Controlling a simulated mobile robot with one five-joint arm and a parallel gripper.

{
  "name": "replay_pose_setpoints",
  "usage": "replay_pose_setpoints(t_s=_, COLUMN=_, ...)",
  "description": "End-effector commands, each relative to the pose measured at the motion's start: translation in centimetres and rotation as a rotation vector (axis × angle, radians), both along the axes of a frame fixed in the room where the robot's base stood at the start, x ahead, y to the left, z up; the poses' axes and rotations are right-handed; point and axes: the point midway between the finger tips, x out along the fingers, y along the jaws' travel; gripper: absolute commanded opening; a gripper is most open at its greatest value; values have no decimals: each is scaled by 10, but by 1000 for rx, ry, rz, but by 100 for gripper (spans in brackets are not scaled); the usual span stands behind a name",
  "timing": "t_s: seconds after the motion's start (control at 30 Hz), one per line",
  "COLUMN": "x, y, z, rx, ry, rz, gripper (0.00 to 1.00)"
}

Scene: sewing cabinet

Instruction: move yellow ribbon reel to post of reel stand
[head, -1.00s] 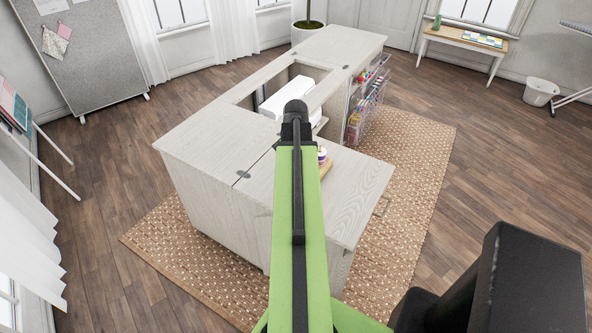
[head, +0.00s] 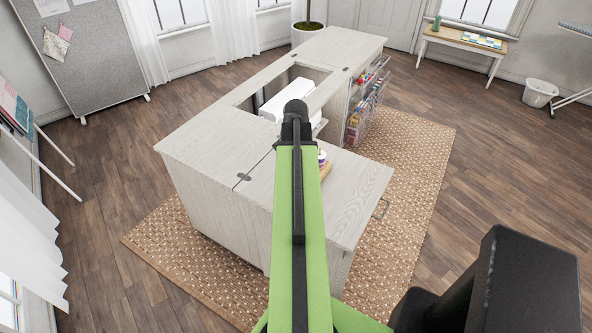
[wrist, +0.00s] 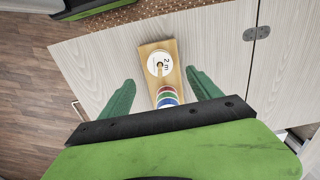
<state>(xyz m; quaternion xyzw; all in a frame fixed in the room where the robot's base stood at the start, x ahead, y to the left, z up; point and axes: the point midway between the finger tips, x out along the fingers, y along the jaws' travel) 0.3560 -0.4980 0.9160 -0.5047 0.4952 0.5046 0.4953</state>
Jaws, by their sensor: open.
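The reel stand shows in the wrist view as a tan wooden board (wrist: 152,47) on the cabinet top. A white reel face marked "2 m" (wrist: 153,63) lies on it, with a wooden post end at its middle. Nearer my gripper is a stack of reels with green, red and blue bands (wrist: 167,97). I see no clear yellow ribbon; the ribbon colour under the white face is hidden. My gripper (wrist: 160,77) is open, its green fingers on either side of the board, with nothing held. In the head view my arm hides most of the stand; a small reel (head: 322,158) shows beside it.
The pale wood cabinet (head: 205,140) has an open well with a white machine (head: 292,93). A wire rack of supplies (head: 365,108) hangs on its right side. Metal hinges (wrist: 250,34) lie on the top. Bare cabinet top surrounds the stand.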

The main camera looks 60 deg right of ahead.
Motion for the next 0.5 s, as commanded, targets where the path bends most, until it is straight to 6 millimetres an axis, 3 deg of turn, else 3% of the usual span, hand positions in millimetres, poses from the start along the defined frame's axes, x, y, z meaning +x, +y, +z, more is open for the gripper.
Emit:
replay_pose_setpoints(t_s=0.03, x=0, y=0, z=18, rx=0, ry=0, rz=0, gripper=73)
replay_pose_setpoints(t_s=0.5, x=0, y=0, z=126, rx=0, ry=0, rz=0, gripper=73)
